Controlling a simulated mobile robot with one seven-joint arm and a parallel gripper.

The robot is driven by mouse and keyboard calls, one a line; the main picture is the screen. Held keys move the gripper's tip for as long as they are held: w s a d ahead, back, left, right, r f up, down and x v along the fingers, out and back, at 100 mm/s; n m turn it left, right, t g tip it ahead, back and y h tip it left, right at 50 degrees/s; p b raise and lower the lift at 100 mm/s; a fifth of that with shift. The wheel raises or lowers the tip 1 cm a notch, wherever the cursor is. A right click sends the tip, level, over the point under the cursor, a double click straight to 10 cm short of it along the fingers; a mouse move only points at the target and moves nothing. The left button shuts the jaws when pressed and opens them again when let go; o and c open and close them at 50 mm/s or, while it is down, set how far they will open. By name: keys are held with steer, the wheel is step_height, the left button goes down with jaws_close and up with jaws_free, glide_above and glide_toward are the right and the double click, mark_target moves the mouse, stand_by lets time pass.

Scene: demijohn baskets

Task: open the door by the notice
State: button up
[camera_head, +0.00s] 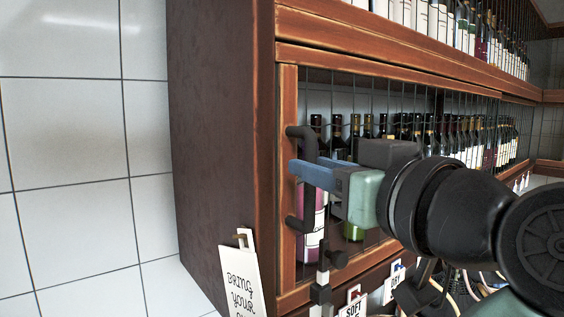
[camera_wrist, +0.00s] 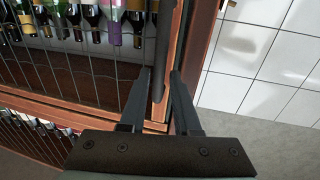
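The door (camera_head: 288,240) is a wooden frame with wire mesh on a wine cabinet; it looks shut. A dark upright bar handle (camera_head: 309,208) is on its left stile. The notice (camera_head: 241,283), a white card reading "BRING YOUR", with its lower part cut off, is clipped at the lower left by the door. My gripper (camera_head: 306,172) is at the handle, its blue fingers reaching it from the right. In the wrist view my gripper (camera_wrist: 161,72) has its fingers apart, with the handle (camera_wrist: 163,45) between them. Wood shows between the handle and the right finger, so it is not clamped.
Rows of wine bottles (camera_head: 469,135) stand behind the mesh, with more on the shelf above. Cards (camera_head: 354,303) reading "SOFT" and "DRY" hang below. A white tiled wall (camera_head: 70,130) is left of the cabinet's dark side panel (camera_head: 222,130).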

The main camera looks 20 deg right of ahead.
steer(key=shift+w, duration=1.05)
steer(key=shift+a, duration=0.1)
jaws_close()
stand_by(0.6)
